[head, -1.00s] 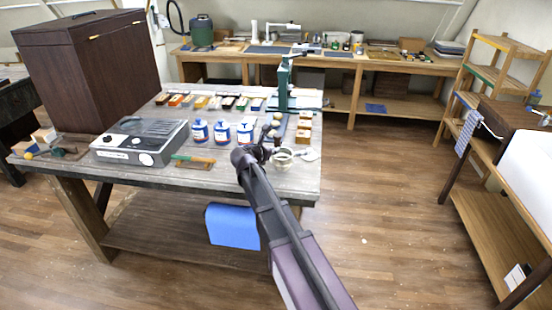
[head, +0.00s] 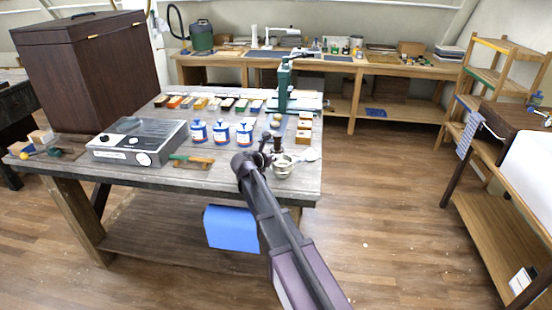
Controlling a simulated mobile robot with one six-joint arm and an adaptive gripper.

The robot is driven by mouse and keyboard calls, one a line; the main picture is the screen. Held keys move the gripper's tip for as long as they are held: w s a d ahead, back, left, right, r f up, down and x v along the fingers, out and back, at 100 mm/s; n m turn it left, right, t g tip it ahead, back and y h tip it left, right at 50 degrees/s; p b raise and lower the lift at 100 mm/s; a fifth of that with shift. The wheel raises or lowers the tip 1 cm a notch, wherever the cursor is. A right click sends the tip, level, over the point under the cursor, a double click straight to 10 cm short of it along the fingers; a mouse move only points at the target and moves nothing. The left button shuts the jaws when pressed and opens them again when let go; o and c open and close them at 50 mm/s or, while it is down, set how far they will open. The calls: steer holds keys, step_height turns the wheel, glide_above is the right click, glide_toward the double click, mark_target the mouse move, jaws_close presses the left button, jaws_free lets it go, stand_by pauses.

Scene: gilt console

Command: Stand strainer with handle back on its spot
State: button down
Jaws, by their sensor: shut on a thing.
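My gripper (head: 268,143) is over the front right part of the workbench, small and dark in the head view. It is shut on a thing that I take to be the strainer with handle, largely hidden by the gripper. A dark brown upright piece (head: 277,145) shows just right of the jaws. A round silvery metal cup or bowl (head: 283,169) is directly below it, near the bench's front edge. I cannot tell whether this metal piece is the strainer's bowl or a separate holder, nor whether it touches the bench.
A pale flat spoon-like thing (head: 308,155) lies right of the metal piece. Small wooden blocks (head: 304,128) and a green press (head: 286,90) stand behind. Blue-and-white tins (head: 222,131), a green-handled tool (head: 192,160) and a grey box (head: 137,140) are left on the workbench (head: 235,178).

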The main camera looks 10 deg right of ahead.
steer(key=c, duration=0.8)
jaws_free()
steer(key=shift+f, duration=0.1)
steer(key=shift+o, duration=0.2)
steer(key=shift+s+r, duration=0.1)
steer(key=shift+r, duration=0.15)
steer(key=p+v, duration=0.5)
steer(key=v, duration=0.6)
steer(key=shift+s+a, duration=0.25)
steer(key=shift+a, duration=0.1)
